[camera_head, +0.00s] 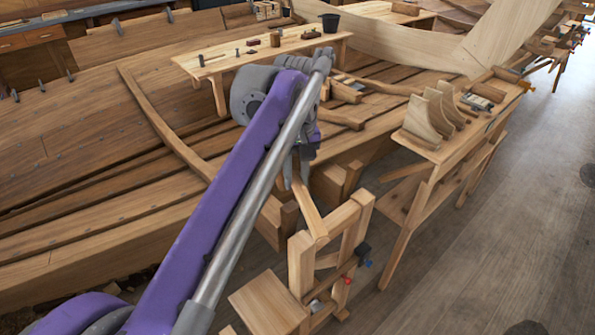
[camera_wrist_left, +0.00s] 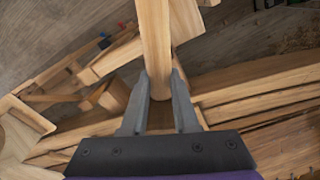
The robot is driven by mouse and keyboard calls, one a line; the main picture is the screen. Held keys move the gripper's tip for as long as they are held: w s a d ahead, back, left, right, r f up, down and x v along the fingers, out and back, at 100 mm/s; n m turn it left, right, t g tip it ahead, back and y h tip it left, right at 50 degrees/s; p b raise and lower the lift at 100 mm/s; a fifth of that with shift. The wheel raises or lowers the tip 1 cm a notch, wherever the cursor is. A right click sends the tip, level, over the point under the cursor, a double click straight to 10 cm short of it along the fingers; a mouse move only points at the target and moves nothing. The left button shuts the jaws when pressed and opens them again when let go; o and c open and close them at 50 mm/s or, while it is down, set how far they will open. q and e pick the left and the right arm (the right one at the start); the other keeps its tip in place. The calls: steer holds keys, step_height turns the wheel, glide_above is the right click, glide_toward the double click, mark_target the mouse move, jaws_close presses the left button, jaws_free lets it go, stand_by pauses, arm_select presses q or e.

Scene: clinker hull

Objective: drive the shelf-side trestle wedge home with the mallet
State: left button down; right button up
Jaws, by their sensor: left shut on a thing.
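My left gripper (camera_head: 296,182) is shut on a pale wooden handle (camera_head: 311,212), which I take to be the mallet's. In the left wrist view the two grey fingers (camera_wrist_left: 160,98) close around this handle (camera_wrist_left: 155,40), which runs up out of the frame. In the head view the handle slopes down to the top of a wooden trestle-like frame (camera_head: 300,265). I cannot tell whether it touches the frame. I cannot make out the mallet's head clearly from the timber there. The shelf-side wedge cannot be picked out. My right gripper is not in view.
A plank hull (camera_head: 100,160) fills the left and middle. A long bench (camera_head: 440,150) with curved wooden pieces stands to the right. Open floor (camera_head: 500,240) lies beyond it.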

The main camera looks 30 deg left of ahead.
arm_select(q)
steer(key=shift+s+f, duration=0.1)
steer(key=shift+f, duration=0.35)
steer(key=shift+r, duration=0.1)
steer(key=shift+w, duration=0.3)
steer(key=shift+s, duration=0.2)
step_height(320, 180, down, 9)
step_height(320, 180, up, 9)
steer(key=shift+r, duration=0.1)
steer(key=shift+w, duration=0.1)
